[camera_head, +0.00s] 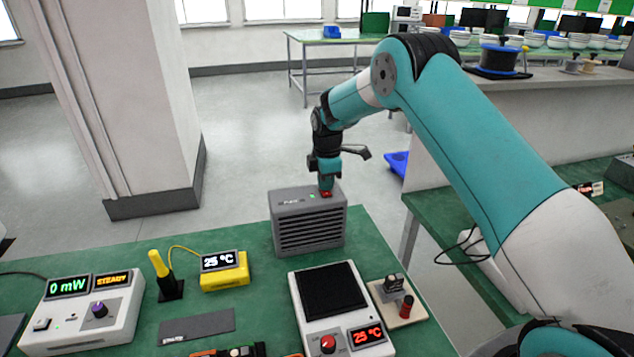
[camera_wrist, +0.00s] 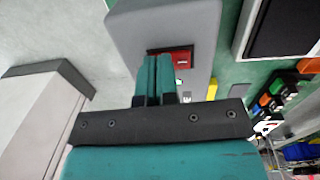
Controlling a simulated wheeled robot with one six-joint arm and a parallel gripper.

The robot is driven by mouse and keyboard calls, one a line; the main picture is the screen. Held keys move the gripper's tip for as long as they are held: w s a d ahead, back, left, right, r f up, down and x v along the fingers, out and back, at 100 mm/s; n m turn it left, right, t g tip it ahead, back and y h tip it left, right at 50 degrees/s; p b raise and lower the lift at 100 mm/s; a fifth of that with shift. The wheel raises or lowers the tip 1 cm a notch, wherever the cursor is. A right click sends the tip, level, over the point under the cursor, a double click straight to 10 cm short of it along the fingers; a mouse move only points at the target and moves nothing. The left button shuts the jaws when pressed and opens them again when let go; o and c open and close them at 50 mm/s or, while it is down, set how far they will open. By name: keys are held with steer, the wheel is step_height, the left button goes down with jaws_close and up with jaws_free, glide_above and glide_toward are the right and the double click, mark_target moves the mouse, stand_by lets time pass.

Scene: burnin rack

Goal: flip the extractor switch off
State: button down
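The extractor is a grey box with a slatted front (camera_head: 310,235) at the far edge of the green bench, and its top also shows in the wrist view (camera_wrist: 150,22). A red rocker switch (camera_wrist: 183,60) in a dark frame is set in its top; a bit of red shows in the head view (camera_head: 326,194). My gripper (camera_head: 326,187) points down over the switch. In the wrist view its two teal fingers (camera_wrist: 155,60) are together with nothing between them. Their tips cover the left part of the switch frame. I cannot tell whether they touch it.
A yellow 25 °C display (camera_head: 225,277), a yellow-handled tool in a stand (camera_head: 161,268) and a white power meter (camera_head: 85,315) are on the left. A white hotplate (camera_head: 340,305) stands in front of the extractor. A pillar (camera_head: 125,100) rises behind the bench.

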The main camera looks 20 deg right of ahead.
steer(key=shift+d+f, duration=0.1)
steer(key=shift+f, duration=0.15)
steer(key=shift+s+f, duration=0.1)
steer(key=shift+f, duration=0.1)
steer(key=shift+s+g, duration=0.15)
steer(key=shift+g, duration=0.15)
steer(key=shift+s+a, duration=0.2)
steer(key=shift+s, duration=0.5)
steer(key=shift+r, duration=0.1)
